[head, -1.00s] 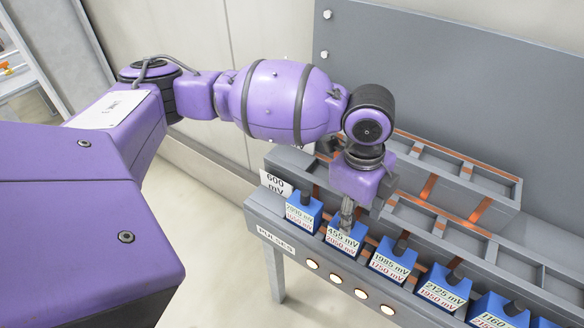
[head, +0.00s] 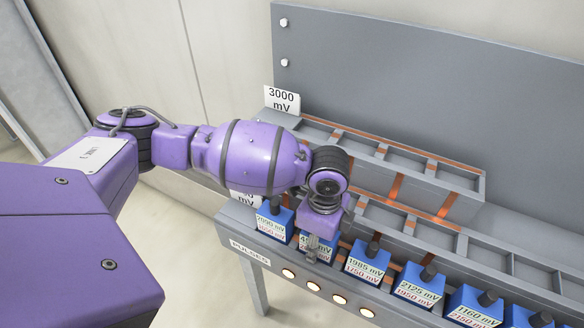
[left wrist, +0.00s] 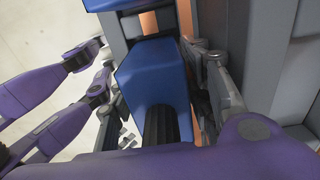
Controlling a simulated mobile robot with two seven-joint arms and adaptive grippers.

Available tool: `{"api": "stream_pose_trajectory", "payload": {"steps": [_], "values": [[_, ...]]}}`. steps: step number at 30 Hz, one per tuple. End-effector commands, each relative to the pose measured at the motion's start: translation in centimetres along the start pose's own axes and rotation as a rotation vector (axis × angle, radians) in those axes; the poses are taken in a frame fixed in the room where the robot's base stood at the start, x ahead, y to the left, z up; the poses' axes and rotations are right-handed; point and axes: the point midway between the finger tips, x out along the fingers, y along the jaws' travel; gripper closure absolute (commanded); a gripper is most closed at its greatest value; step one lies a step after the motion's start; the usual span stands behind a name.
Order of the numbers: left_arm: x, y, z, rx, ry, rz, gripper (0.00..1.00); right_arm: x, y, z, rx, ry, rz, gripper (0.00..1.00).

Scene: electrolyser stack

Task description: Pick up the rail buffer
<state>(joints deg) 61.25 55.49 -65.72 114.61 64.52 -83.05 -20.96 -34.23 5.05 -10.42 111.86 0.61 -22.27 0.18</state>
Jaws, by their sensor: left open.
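A row of blue blocks with mV labels and black knobs sits in the grey rack; no label reads "rail buffer", so I cannot tell which block it is. My left gripper (head: 313,250) is open over the second block from the left (head: 327,252), whose label it partly covers. In the left wrist view a blue block (left wrist: 155,72) with a black knob (left wrist: 160,124) lies between the spread fingers of my left gripper (left wrist: 165,95). I cannot tell whether the fingers touch it. My right gripper is not in view.
The first block (head: 274,222) stands close on the left and the 1985 mV block (head: 367,263) close on the right. Behind is an upper tray (head: 462,178) with empty compartments and copper strips. A 3000 mV sign (head: 282,99) stands at its left end. The floor at left is bare.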

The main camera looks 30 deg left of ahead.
Motion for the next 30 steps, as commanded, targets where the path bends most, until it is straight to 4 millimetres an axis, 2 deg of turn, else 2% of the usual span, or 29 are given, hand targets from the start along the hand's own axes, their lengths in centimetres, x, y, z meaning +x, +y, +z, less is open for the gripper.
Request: {"api": "stream_pose_trajectory", "payload": {"steps": [5,15,25,30], "values": [[-0.2,-0.2,0.0,0.001,0.001,-0.005,0.56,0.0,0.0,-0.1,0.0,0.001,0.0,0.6],[-0.3,-0.2,-0.1,0.002,0.001,-0.006,1.0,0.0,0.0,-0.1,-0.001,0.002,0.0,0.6],[-0.7,-0.3,-0.1,0.002,0.002,-0.009,1.0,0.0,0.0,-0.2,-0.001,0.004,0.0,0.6],[-2.1,-0.4,-0.1,0.001,0.003,-0.011,1.0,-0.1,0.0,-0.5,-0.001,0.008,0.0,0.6]]}}
